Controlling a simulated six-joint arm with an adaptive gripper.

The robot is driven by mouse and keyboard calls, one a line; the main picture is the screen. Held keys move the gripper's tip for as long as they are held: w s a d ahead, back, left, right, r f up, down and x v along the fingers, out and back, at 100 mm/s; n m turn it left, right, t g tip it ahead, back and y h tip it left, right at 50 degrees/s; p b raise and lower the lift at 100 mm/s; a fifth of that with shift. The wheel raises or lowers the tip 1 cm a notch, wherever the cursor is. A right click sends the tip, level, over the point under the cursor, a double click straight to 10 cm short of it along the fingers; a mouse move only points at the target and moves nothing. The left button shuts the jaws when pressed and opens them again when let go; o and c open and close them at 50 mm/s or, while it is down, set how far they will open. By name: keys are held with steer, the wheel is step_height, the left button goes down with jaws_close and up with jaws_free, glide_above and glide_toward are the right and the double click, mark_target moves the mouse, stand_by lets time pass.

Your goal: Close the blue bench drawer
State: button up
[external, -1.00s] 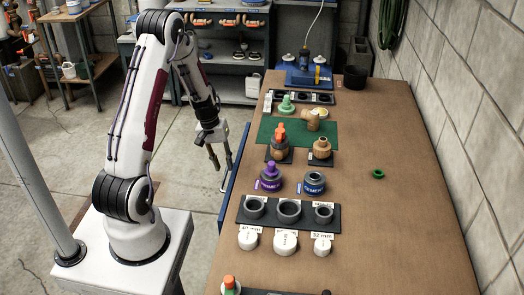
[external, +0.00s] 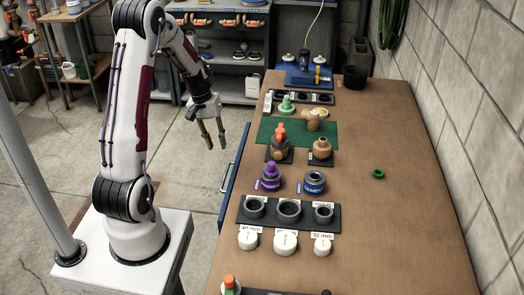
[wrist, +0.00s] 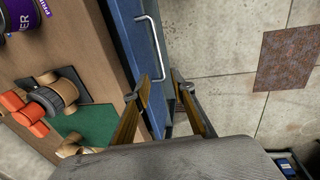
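The blue bench drawer (external: 234,176) is on the bench's left side, with a light metal bar handle (external: 226,174) on its front. In the wrist view the blue drawer front (wrist: 131,28) runs along the bench edge, and the handle (wrist: 156,45) stands out from it. I cannot tell how far the drawer sticks out. My gripper (external: 214,147) hangs to the left of the bench, above and beyond the handle in the external view. In the wrist view its tan fingers (wrist: 162,88) are apart, empty and clear of the handle.
The bench top (external: 400,215) carries fittings, a purple-labelled can (external: 270,180), a blue-labelled can (external: 314,184) and a black holder with grey rings (external: 289,213). Open concrete floor lies left of the drawer. A grey shelf unit (external: 232,70) stands behind.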

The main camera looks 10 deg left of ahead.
steer(key=shift+f, duration=0.1)
jaws_close()
steer(key=shift+w+d+f+n+h, duration=0.1)
steer(key=shift+w+d+f+n, duration=0.35)
steer(key=shift+n, duration=2.55)
steer(key=shift+w+d+f+n+h, duration=0.15)
steer(key=shift+w+n, duration=0.5)
steer(key=shift+n, duration=2.35)
steer(key=shift+w+d+f+n+h, duration=0.1)
steer(key=shift+w+d+f+n, duration=0.35)
steer(key=shift+n, duration=2.55)
steer(key=shift+w+a+r, duration=0.1)
steer(key=shift+a+r, duration=0.05)
